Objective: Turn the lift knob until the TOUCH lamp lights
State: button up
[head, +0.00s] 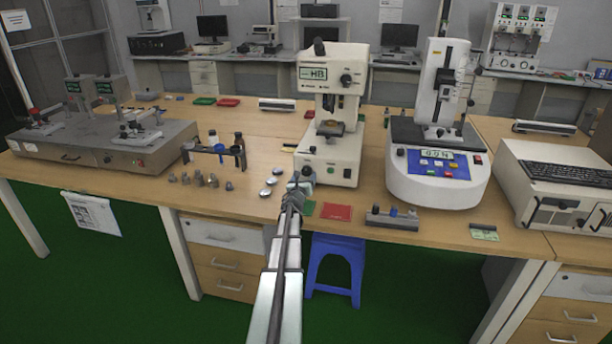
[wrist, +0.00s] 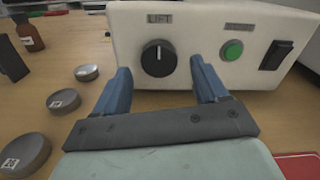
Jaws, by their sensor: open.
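The lift knob (wrist: 159,58) is a round black dial with a white pointer mark pointing up, under a LIFT label on the tester's cream front panel, seen in the wrist view. A green round lamp or button (wrist: 232,50) sits to its right under a small label I cannot read surely. My gripper (wrist: 160,82) is open, its two blue fingers apart, one to each side of the knob and a little below it; nothing is between them. In the head view my gripper (head: 301,180) is at the lower front of the hardness tester (head: 328,110), where it hides the knob.
A black rocker switch (wrist: 275,55) is right of the green round part. Several metal discs (wrist: 62,101) lie on the table left of my gripper. A red pad (head: 336,212) lies in front of the tester. A force-test machine (head: 435,185) stands to the right.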

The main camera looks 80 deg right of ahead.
aim_at(306, 174)
jog(key=shift+d, duration=1.55)
jog(key=shift+c, duration=0.4)
jog(key=c, duration=1)
